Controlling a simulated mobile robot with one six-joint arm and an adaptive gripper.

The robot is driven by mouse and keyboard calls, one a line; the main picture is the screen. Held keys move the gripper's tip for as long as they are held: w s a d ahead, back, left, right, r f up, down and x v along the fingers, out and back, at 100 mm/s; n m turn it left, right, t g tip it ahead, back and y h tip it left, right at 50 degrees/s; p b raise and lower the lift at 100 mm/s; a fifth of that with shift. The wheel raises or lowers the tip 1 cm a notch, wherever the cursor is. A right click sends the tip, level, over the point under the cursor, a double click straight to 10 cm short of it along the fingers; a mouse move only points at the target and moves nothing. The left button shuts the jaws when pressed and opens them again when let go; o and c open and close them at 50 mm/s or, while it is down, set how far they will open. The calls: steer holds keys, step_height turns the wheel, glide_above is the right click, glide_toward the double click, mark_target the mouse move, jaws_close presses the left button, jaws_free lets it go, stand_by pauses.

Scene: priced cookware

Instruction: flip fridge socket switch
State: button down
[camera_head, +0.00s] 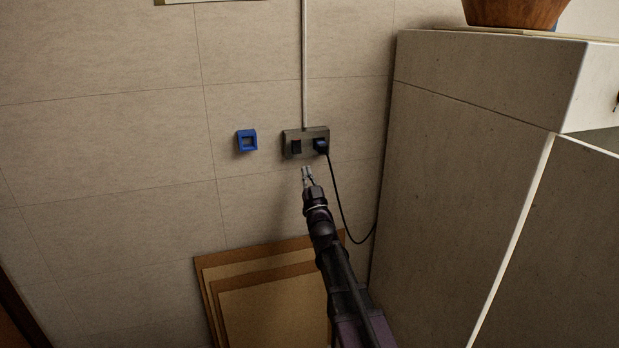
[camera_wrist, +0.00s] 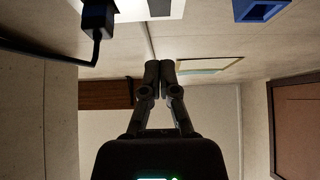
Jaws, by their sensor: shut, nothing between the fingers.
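The socket plate (camera_head: 308,134) is a grey rectangle on the tiled wall, below a vertical conduit. Its left half has a dark switch (camera_head: 296,147), whose position is too small to tell. A black plug (camera_head: 321,146) sits in its right half, with a cord hanging down. My gripper (camera_head: 307,170) is shut and empty, just below the plate in the head view. In the wrist view my gripper (camera_wrist: 160,68) has its fingertips together. There the plate (camera_wrist: 130,9), plug (camera_wrist: 97,18) and dark switch (camera_wrist: 160,7) are at the top edge, apart from the fingers.
A blue square frame (camera_head: 247,141) is on the wall left of the socket. A large grey unit (camera_head: 460,190) stands close on the right, with a wooden bowl (camera_head: 515,12) on top. The black cord (camera_head: 346,215) runs toward it. Brown boards (camera_head: 270,300) lean below. The wall at left is clear.

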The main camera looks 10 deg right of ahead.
mark_target(298, 149)
steer(key=w, duration=0.2)
steer(key=w+r+p, duration=0.1)
steer(key=w, duration=0.1)
steer(key=w+r, duration=0.1)
steer(key=shift+w+a, duration=0.3)
steer(key=shift+w, duration=0.1)
steer(key=shift+w+a+f, duration=0.1)
steer(key=shift+w, duration=0.5)
